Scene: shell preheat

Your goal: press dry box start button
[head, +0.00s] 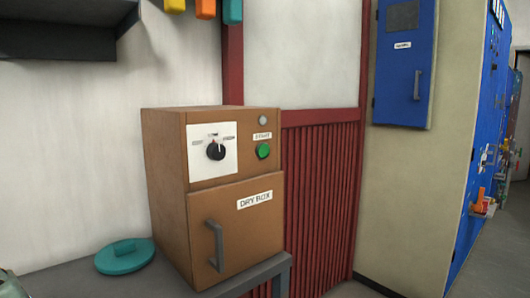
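The dry box (228,195) is a brown cabinet standing on a dark grey bench. Its green start button (263,151) is on the upper right of the front, under a small label and a grey, unlit round lamp (262,119). A black knob (215,151) on a white plate is to the left of the button. The lower door (238,240), marked DRY BOX, is shut and has a grey vertical handle (214,246). My gripper is not in the head view.
A teal round lid (125,256) lies on the bench (75,275) left of the box. A dark shelf (68,35) hangs at upper left. A blue wall cabinet (404,90) is at right. Floor (495,250) shows at far right.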

